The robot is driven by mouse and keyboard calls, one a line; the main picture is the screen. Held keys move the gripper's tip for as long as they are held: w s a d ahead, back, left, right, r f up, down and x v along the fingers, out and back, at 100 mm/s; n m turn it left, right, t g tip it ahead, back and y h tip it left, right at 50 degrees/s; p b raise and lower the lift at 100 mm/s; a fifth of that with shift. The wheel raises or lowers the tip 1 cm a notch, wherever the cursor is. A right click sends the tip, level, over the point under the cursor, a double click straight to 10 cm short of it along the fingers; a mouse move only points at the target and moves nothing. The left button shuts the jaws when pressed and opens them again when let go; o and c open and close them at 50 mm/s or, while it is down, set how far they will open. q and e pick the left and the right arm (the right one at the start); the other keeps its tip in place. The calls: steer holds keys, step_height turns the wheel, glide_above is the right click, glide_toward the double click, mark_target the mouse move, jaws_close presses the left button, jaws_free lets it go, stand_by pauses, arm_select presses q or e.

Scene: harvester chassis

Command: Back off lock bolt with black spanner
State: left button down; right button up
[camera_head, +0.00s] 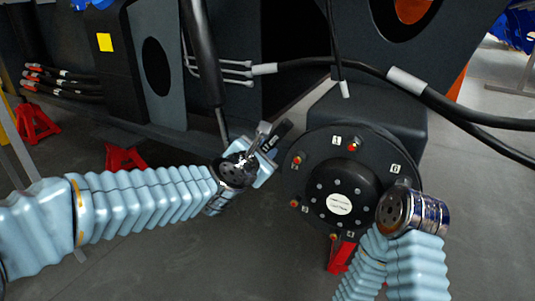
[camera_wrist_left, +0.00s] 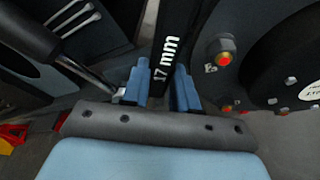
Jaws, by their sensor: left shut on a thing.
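The black spanner (camera_head: 283,133), marked "17 mm", is held by my left gripper (camera_head: 266,160), left of the round black hub. In the left wrist view the spanner (camera_wrist_left: 168,50) passes between the blue fingers of my left gripper (camera_wrist_left: 160,88). Its far end is out of that view. The hub (camera_head: 318,140) carries several bolts with red-orange tips, such as the upper bolt (camera_head: 352,147) and the left bolt (camera_head: 297,160). A bolt (camera_wrist_left: 226,58) shows right of the spanner, apart from it. I cannot tell which is the lock bolt. My right wrist is at the hub's right; its fingers are hidden.
A hydraulic cylinder (camera_head: 203,50) hangs above my left gripper. A thick black hose (camera_head: 455,110) crosses above the hub to the right. Red stands (camera_head: 36,122) are on the floor at left. Grey floor is open at lower centre.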

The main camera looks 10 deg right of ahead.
arm_select(q)
steer(key=shift+w+a+r+n, duration=0.45)
steer(key=shift+a+r+n, duration=0.1)
steer(key=shift+a+n, duration=0.05)
steer(key=shift+w+a+r+n+g+h, duration=0.2)
steer(key=shift+w+a+r+n, duration=0.1)
steer(key=shift+w+a+n, duration=0.2)
steer(key=shift+w+a+r+n+g+h, duration=0.25)
steer(key=shift+w+a+n, duration=0.1)
steer(key=shift+a, duration=0.25)
steer(key=shift+w+a+r+n+g+h, duration=0.15)
steer(key=shift+w+a+n, duration=0.3)
steer(key=shift+a, duration=0.15)
steer(key=shift+w+a+r+n+g+h, duration=0.1)
steer(key=shift+w+a+r+n, duration=0.05)
steer(key=shift+w+a+n, duration=0.35)
steer(key=shift+s, duration=0.1)
steer(key=shift+a, duration=0.1)
steer(key=shift+w+a+n+h, duration=0.3)
steer(key=shift+w+a+n, duration=0.4)
steer(key=shift+w+a, duration=0.35)
